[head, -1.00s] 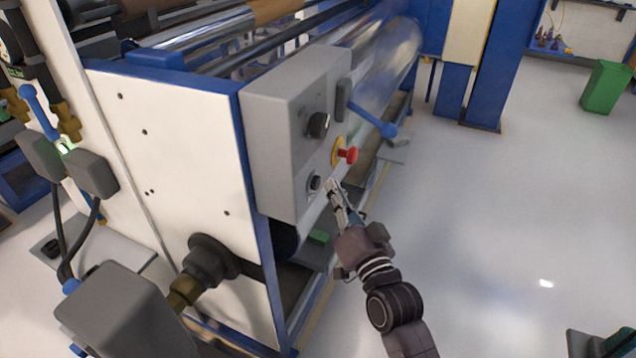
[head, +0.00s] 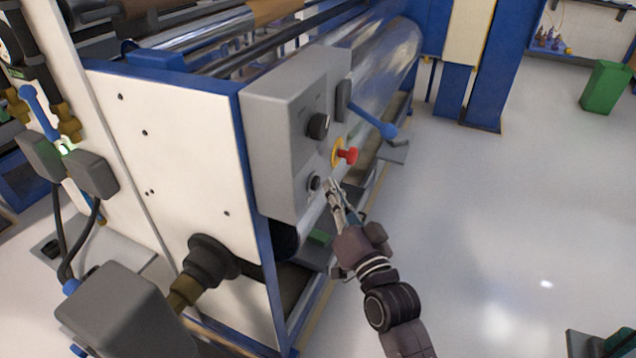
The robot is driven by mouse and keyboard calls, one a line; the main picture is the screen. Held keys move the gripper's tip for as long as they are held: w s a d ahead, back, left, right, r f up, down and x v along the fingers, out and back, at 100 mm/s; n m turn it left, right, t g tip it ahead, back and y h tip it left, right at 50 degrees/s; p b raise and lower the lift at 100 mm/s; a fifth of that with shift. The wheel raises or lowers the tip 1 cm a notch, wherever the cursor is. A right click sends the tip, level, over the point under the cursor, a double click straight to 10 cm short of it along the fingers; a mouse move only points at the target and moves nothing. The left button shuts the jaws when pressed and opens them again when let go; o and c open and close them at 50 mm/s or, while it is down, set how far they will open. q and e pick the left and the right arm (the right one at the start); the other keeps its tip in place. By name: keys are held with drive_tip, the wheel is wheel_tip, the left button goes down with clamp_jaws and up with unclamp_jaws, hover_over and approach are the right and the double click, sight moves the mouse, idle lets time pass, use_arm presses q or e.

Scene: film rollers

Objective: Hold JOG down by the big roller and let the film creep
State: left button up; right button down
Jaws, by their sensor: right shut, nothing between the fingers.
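A grey control box (head: 275,140) is fixed to the end of the film machine. Its face carries a black rotary knob (head: 318,126), a red mushroom button (head: 347,156) on a yellow plate, and a small dark button (head: 314,183) at the bottom. The lettering is too small to read. My right gripper (head: 329,186) is shut and empty, its fingertips just right of the small button; I cannot tell whether they touch it. The big roller with shiny clear film (head: 385,62) runs behind the box. My left gripper is not in view.
A blue-handled lever (head: 372,120) sticks out right of the box, above the red button. The white end panel (head: 180,170) with blue edging stands at left. Blue posts (head: 495,70) and a green bin (head: 605,87) are farther back.

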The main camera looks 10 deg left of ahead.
drive_tip(key=shift+a, duration=0.25)
drive_tip(key=shift+w+a, duration=0.2)
drive_tip(key=shift+a, duration=0.25)
idle(2.7)
drive_tip(key=shift+d, duration=0.1)
idle(0.7)
drive_tip(key=shift+s+d+p, duration=0.3)
drive_tip(key=shift+d+p, duration=0.1)
drive_tip(key=shift+d, duration=0.35)
drive_tip(key=d, duration=0.1)
drive_tip(key=s+d, duration=0.1)
drive_tip(key=d, duration=0.1)
drive_tip(key=d+p, duration=0.1)
drive_tip(key=shift+s+d, duration=0.25)
drive_tip(key=shift+d, duration=0.15)
